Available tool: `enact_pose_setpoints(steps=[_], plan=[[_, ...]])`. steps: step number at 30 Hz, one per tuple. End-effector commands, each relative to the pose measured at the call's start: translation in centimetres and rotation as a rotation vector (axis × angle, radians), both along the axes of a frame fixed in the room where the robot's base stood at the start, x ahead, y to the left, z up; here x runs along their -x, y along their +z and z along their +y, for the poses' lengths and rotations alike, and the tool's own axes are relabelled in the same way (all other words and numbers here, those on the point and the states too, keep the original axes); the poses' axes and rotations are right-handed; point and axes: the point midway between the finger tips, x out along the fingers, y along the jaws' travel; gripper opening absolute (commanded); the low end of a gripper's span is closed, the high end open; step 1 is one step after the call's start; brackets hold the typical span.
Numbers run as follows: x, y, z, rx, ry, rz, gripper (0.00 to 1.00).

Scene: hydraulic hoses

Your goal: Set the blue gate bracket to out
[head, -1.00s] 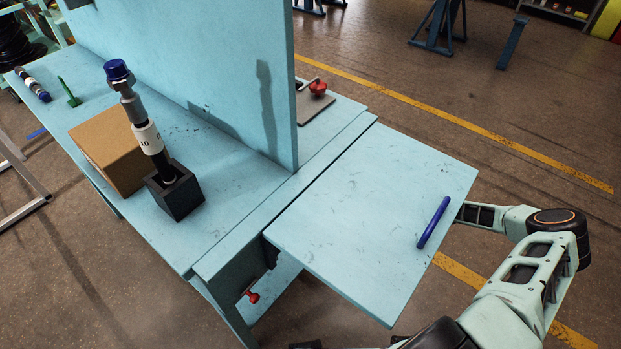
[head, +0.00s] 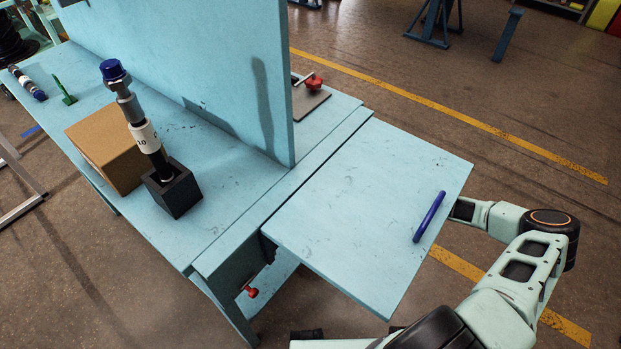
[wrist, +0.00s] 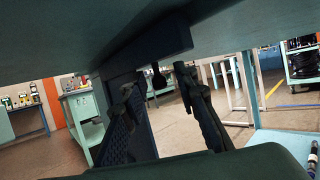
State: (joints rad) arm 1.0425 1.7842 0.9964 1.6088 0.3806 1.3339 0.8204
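In the wrist view, a dark blue bracket-like piece (wrist: 150,48) is under a pale blue-green board, with an upright dark blue part (wrist: 143,125) below it near the left finger. I take this for the blue gate bracket, but the shadow makes its shape hard to tell. My gripper (wrist: 168,115) points at it from below the board, its two fingers apart with a gap between them. I cannot tell whether a finger touches it. In the head view, the light blue hinged leaf (head: 365,210) lies level beside the bench, and the gripper and bracket are not clearly visible.
A blue marker-like rod (head: 429,217) lies on the leaf. A red knob (head: 252,292) is under the bench edge. On the bench are a cardboard box (head: 108,148), a black block (head: 172,188) holding a blue-capped hose fitting (head: 128,105), and an upright panel (head: 190,60).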

Motion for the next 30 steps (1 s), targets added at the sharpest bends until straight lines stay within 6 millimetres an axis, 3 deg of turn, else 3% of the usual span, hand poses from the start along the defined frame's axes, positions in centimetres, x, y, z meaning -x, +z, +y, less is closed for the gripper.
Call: enact_pose_setpoints(steps=[6, 14, 30], plan=[[0.00, -0.01, 0.04, 0.000, 0.000, 0.000, 0.27], [0.00, -0.01, 0.02, 0.000, 0.000, 0.000, 0.00], [0.10, -0.02, -0.19, 0.001, -0.003, 0.000, 0.00]])
